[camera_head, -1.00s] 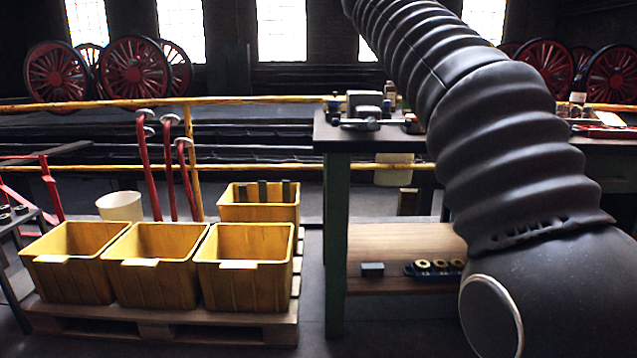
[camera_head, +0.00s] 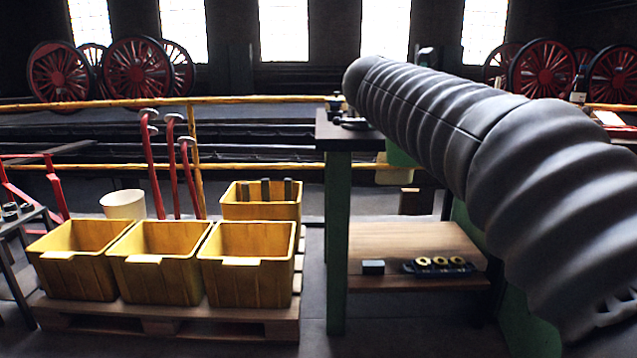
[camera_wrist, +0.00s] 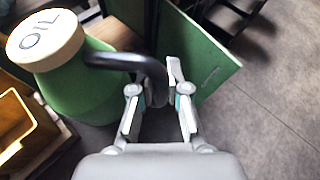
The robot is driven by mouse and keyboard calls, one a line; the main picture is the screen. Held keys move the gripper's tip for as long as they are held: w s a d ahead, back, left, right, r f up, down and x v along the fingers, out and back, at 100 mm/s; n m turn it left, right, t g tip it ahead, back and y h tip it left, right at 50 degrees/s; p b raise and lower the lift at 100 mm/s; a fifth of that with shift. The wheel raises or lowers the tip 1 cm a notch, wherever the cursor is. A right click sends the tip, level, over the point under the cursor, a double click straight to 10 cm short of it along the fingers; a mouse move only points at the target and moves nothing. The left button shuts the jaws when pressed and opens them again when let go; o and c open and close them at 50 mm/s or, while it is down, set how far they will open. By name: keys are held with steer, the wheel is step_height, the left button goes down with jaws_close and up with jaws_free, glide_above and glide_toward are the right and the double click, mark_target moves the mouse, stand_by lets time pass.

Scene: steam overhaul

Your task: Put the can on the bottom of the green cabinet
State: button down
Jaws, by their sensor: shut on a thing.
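The can (camera_wrist: 78,85) is green with a pale lid marked OIL and a black handle. In the wrist view my gripper (camera_wrist: 158,92) is shut on the handle, and the can hangs at upper left of the fingers. A flat green panel (camera_wrist: 203,62) stands just right of the fingers; I cannot tell if it is the cabinet's door. In the head view, the green-legged cabinet or bench (camera_head: 338,240) has a low wooden shelf (camera_head: 400,240). My arm hides my gripper there. A green patch below the arm may be the can.
A small dark block (camera_head: 373,267) and a dark holder with yellow rings (camera_head: 440,265) sit on the low shelf, with bare wood behind them. Yellow bins (camera_head: 248,285) stand on a pallet at left. A yellow edge (camera_wrist: 22,125) shows at left in the wrist view.

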steer(key=w+a+f+n+t+y, duration=0.1)
steer(key=a+f+n+t+y, duration=0.1)
steer(key=f, duration=2.1)
steer(key=w+a+f+n+t+y, duration=0.1)
steer(key=a+f+n+y, duration=0.3)
steer(key=f, duration=1.9)
steer(key=shift+a+f+n+t+y, duration=0.3)
steer(key=shift+a+f+n+t, duration=0.1)
steer(key=shift+a+t, duration=0.3)
